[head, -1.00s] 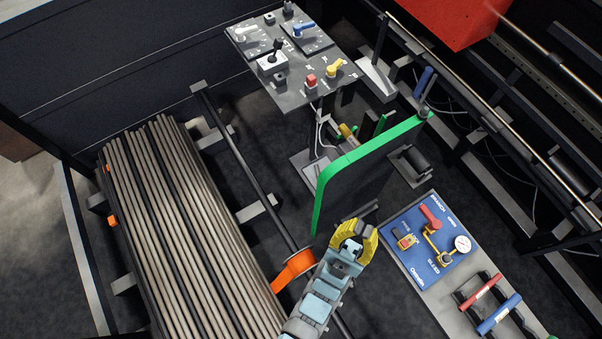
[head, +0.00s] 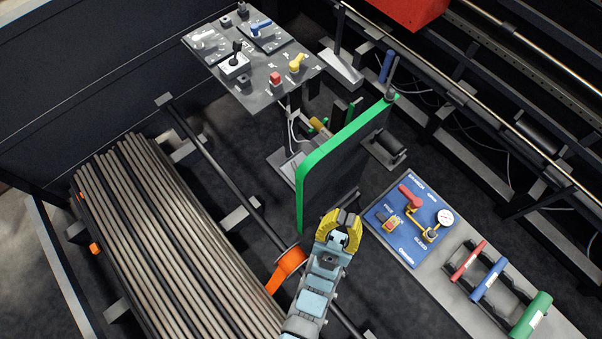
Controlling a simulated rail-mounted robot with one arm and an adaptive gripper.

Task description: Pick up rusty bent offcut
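I cannot make out a rusty bent offcut in the head view. My gripper (head: 343,215), with yellow fingers on a pale blue arm, is at the lower middle. It is just right of the lower end of a green-edged dark panel (head: 345,150). No object shows between the fingers, but their tips are too small to tell whether they are apart. The floor beneath the gripper is partly hidden by my arm.
A bundle of long rods (head: 170,240) lies at lower left, with an orange strap (head: 287,268) beside my arm. A grey control panel (head: 255,85) is above. A blue valve board (head: 410,225) and coloured handles (head: 490,280) are at right.

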